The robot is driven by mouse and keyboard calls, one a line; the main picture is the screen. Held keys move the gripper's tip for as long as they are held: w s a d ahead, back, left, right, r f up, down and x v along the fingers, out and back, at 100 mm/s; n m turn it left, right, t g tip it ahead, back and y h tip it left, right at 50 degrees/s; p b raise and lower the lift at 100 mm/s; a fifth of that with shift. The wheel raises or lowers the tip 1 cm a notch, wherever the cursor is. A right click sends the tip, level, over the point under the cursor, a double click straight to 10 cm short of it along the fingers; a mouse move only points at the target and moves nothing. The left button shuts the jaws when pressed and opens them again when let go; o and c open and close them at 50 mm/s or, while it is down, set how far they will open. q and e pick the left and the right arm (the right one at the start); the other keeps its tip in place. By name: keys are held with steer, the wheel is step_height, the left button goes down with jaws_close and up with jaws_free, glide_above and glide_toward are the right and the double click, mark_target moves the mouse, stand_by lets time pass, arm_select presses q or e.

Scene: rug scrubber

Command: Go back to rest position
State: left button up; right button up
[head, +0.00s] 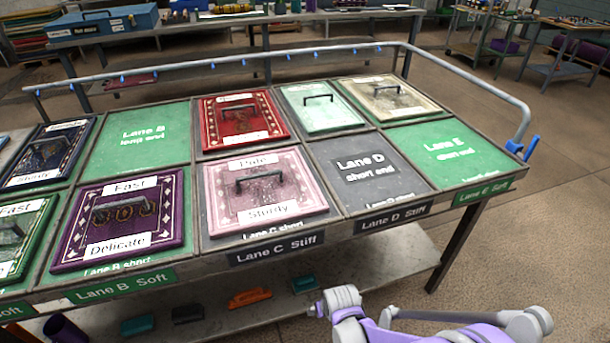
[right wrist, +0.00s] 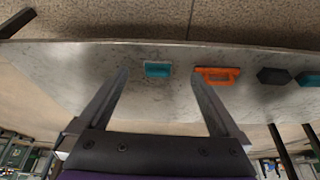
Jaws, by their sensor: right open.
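My right arm (head: 430,325), purple and white, shows at the bottom right of the head view, in front of the table and low beside its lower shelf. My right gripper (right wrist: 161,76) is open in the right wrist view, its two dark fingers spread with nothing held between them. Beyond the fingers lies the lower shelf (right wrist: 90,65) with a teal brush (right wrist: 157,69) and an orange brush (right wrist: 217,76). The gap between fingers and brushes is hard to judge. My left gripper is not in view.
The table carries framed lanes holding rug panels with handles: purple (head: 122,220), pink (head: 262,192), red (head: 240,120) and others. A grey rail (head: 270,57) runs along its back and right end. Concrete floor (head: 540,240) is open to the right.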

steer(key=s+d+r, duration=0.5)
steer(key=s+r, duration=0.1)
steer(key=r, duration=0.3)
steer(key=s+d+r+m+h, duration=0.1)
steer(key=s+d+r, duration=0.25)
steer(key=s, duration=0.55)
steer(key=s+d+r+m, duration=0.2)
steer(key=s+d+r, duration=0.15)
steer(key=s, duration=0.55)
arm_select(q)
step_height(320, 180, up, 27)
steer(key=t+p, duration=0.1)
steer(key=p, duration=2.2)
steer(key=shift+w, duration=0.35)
arm_select(e)
step_height(320, 180, up, 27)
steer(key=w+t, duration=0.1)
steer(key=shift+w+f, duration=0.2)
steer(key=shift+w, duration=0.15)
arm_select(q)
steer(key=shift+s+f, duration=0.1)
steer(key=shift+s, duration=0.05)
arm_select(e)
steer(key=shift+s, duration=0.1)
